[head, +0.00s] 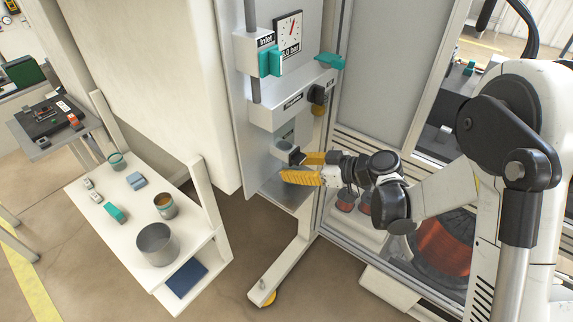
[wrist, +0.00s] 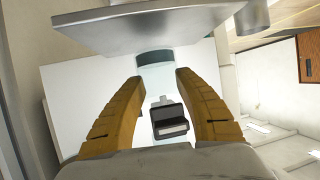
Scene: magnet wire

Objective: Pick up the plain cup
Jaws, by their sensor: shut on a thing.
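A small grey cup-shaped thing (head: 284,149) shows at the lower panel in the head view, with a dark part beside it; I take it for the plain cup. My gripper (head: 294,168) reaches in from the right, its yellow fingers around this spot. In the wrist view my gripper (wrist: 157,78) is shut on a pale thing with a dark teal band (wrist: 155,57) at its far end, seemingly the same cup. A black block (wrist: 168,116) with a light face sits between the fingers, nearer the palm. The cup's lower part is hidden.
A grey ledge (wrist: 150,22) juts out just above the fingertips. A gauge (head: 288,30) and teal handles (head: 270,62) are higher on the panel.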

